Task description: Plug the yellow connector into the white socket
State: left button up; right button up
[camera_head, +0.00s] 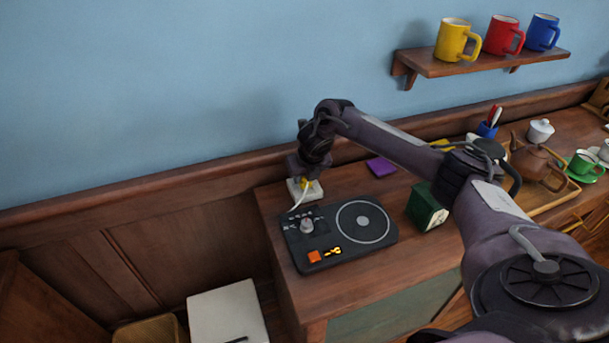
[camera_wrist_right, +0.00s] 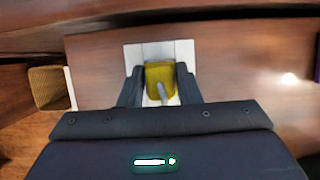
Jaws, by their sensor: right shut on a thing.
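The white socket (camera_head: 315,190) sits on the cabinet top close to the wall, behind the black panel. The yellow connector (camera_head: 305,183) is at the socket, with a white cable (camera_head: 298,198) trailing from it. My right gripper (camera_head: 303,175) is shut on the connector, right above the socket. In the right wrist view the connector (camera_wrist_right: 160,77) is between the two dark fingers, over the white socket (camera_wrist_right: 182,50). The fingers hide the contact, so I cannot tell how deep the connector sits. My left gripper is not in view.
A black panel (camera_head: 340,237) with a knob and a round dial lies in front of the socket. A green box (camera_head: 426,207) and a purple block (camera_head: 381,166) are to its right. A tray with a teapot (camera_head: 537,163) stands farther right. Mugs stand on a wall shelf (camera_head: 480,62).

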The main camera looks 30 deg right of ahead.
jog(key=shift+f+b, duration=0.45)
jog(key=shift+f, duration=0.1)
dwell(0.4)
